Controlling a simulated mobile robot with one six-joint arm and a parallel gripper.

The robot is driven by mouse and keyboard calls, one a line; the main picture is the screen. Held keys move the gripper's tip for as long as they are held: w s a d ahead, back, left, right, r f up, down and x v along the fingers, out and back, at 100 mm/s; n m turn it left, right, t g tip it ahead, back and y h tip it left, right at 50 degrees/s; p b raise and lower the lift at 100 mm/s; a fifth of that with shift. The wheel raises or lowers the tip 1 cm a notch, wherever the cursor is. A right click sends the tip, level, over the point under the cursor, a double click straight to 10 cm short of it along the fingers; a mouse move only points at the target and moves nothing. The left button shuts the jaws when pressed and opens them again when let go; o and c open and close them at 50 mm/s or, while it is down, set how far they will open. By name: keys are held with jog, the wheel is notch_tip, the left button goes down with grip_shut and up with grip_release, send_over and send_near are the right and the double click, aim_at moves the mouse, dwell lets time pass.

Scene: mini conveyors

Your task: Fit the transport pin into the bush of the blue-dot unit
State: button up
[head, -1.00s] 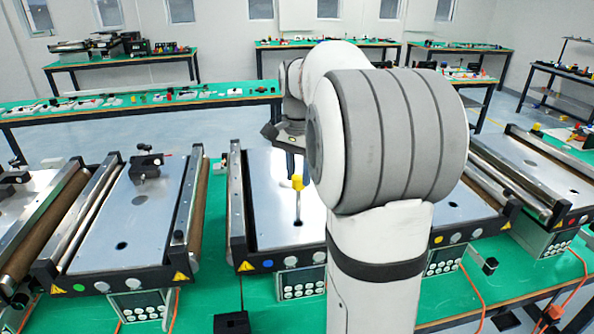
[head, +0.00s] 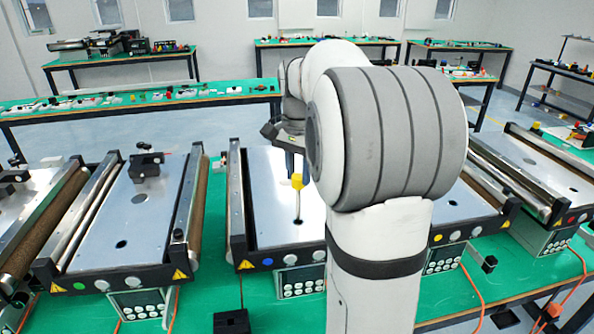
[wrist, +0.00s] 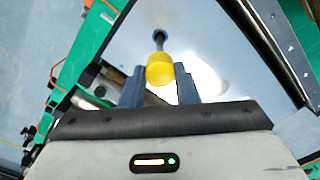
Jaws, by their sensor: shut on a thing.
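The transport pin (head: 297,181) has a yellow head and a thin grey shaft. It stands near upright over the metal plate of the blue-dot unit (head: 267,262). The shaft's lower end meets a dark spot, apparently the bush (head: 298,222); I cannot tell how far in it is. In the wrist view the yellow head (wrist: 160,70) sits between the two fingers of my gripper (wrist: 160,78), which is shut on it. The shaft points away to a dark round spot (wrist: 159,34). In the head view my arm hides much of the gripper and the unit's right side.
The green-dot unit (head: 122,280) stands to the left, with a black clamp-like part (head: 146,166) on its plate. A yellow-dot unit (head: 438,239) is partly behind my arm. A small black block (head: 232,321) lies on the green bench in front.

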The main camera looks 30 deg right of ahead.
jog(key=shift+f+b, duration=2.15)
jog(key=shift+f, duration=1.2)
jog(key=o, duration=1.7)
jog(key=shift+c, duration=0.2)
jog(key=shift+r+p, duration=3)
jog(key=shift+r, duration=0.55)
jog(key=shift+s+a, duration=0.1)
